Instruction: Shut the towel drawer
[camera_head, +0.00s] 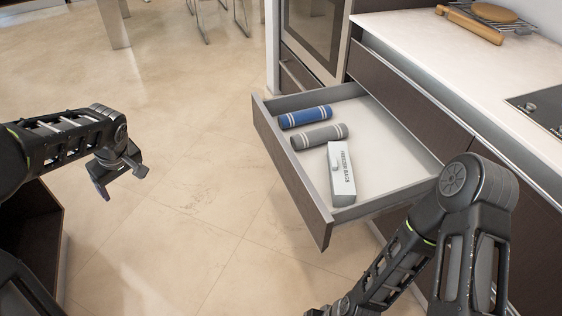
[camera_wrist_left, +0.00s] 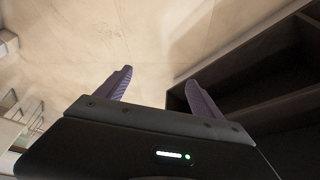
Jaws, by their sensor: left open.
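The towel drawer (camera_head: 290,188) is pulled well out from the counter in the head view, its dark front panel facing left. Inside lie a rolled blue towel (camera_head: 306,117), a rolled grey towel (camera_head: 319,136) and a white freezer bags box (camera_head: 341,174). My left gripper (camera_head: 120,190) is open and empty, to the left of the drawer and apart from it. In the left wrist view its two fingers (camera_wrist_left: 160,88) are spread over bare floor and a dark cabinet edge. My right arm crosses the lower right, near the drawer's near corner; its gripper is out of sight.
A white countertop (camera_head: 440,55) with a rolling pin (camera_head: 469,25) and a cooktop (camera_head: 545,103) runs along the right. An oven (camera_head: 315,30) stands behind the drawer. A dark open cabinet (camera_head: 38,235) is at lower left. The floor (camera_head: 190,150) between is clear.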

